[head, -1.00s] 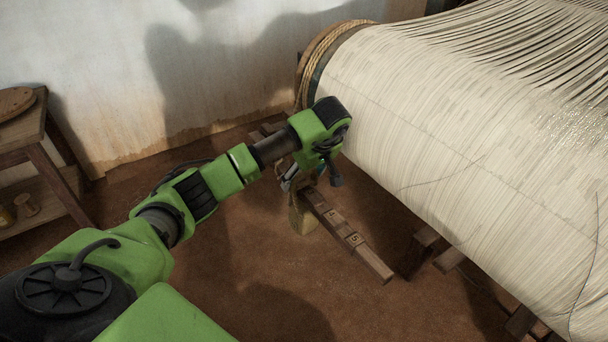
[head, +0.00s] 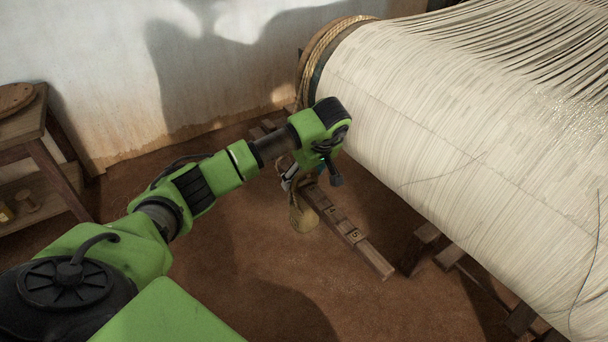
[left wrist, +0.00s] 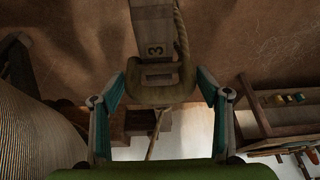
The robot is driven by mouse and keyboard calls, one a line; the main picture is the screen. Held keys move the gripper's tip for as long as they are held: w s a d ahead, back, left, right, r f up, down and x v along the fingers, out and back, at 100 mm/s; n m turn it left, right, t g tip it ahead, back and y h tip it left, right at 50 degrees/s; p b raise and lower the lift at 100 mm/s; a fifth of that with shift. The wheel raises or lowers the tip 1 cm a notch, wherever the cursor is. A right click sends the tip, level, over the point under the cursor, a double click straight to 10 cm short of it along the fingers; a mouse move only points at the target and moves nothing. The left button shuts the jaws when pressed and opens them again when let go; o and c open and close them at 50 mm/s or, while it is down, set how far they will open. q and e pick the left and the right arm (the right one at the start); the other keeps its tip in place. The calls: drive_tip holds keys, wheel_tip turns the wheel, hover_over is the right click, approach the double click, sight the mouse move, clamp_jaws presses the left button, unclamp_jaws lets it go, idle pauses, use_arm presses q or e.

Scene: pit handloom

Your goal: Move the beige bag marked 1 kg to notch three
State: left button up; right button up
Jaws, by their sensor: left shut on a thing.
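The beige bag (head: 304,218) hangs on a rope beside the near side of the notched wooden bar (head: 372,258) in the head view. Its marking cannot be read. My left gripper (head: 298,182) is at the bar's far end, shut on the bag's rope loop. In the left wrist view my left gripper (left wrist: 160,82) has its fingers on both sides of the loop, and the bar (left wrist: 152,14) shows the number 3 just beyond. Rope (left wrist: 181,35) runs along the bar's right side there. Labels 4 and 5 show farther along the bar in the head view. My right gripper is out of view.
The warp beam (head: 430,130), wound with pale threads, stands close to the right of my left gripper. A coiled rope (head: 312,65) wraps its end. A wooden table (head: 38,140) stands at the left by the wall. The earthen floor left of the bar is clear.

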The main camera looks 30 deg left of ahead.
use_arm(q)
drive_tip(key=o, duration=2.2)
drive_tip(key=shift+c, duration=0.2)
drive_tip(key=shift+s+f, duration=0.1)
drive_tip(key=shift+f, duration=0.1)
drive_tip(key=shift+d+r, duration=0.1)
drive_tip(key=v, duration=0.5)
drive_tip(key=shift+r, duration=0.25)
drive_tip(key=s+d, duration=0.1)
drive_tip(key=d, duration=0.2)
drive_tip(key=s+d, duration=0.2)
drive_tip(key=d, duration=0.2)
drive_tip(key=s+d, duration=0.1)
drive_tip(key=d, duration=0.3)
drive_tip(key=shift+s+f, duration=0.2)
